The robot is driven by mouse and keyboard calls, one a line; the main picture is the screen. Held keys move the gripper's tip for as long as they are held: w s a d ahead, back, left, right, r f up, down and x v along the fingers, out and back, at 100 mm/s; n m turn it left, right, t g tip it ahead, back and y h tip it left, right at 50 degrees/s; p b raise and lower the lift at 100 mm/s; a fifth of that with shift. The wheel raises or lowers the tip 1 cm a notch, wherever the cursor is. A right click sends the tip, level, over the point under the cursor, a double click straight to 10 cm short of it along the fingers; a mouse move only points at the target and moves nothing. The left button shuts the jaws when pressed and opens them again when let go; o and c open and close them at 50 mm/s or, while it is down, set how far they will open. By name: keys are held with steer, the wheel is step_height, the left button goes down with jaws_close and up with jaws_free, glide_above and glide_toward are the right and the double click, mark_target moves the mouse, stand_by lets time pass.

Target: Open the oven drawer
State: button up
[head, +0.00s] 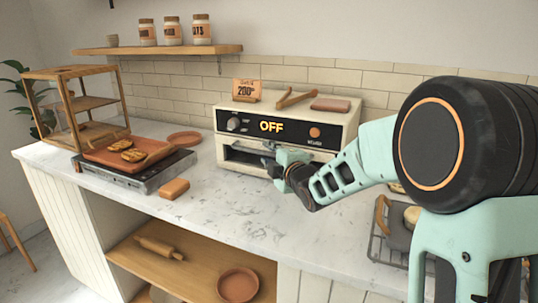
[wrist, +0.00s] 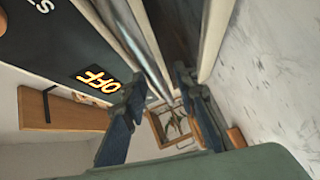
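The cream oven (head: 226,171) stands on the counter against the tiled wall. Its black panel (head: 290,131) reads OFF and also shows at the upper left of the wrist view (wrist: 50,35). Below the panel is a dark front opening with a light metal handle bar (head: 240,153). In the wrist view the bar (wrist: 152,45) runs down toward the space between my fingertips. My gripper (head: 272,160) is at the oven's front, and the wrist view (wrist: 158,92) shows its two fingers apart. I cannot tell whether they touch the bar.
A hot plate (head: 125,177) with a wooden board stands left of the oven, with a brown block (head: 174,189) in front. A wire rack (head: 390,250) stands at the right. The marble counter (head: 235,210) before the oven is mostly clear.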

steer(key=shift+w+a, duration=0.1)
steer(key=shift+w, duration=0.1)
jaws_close()
stand_by(0.4)
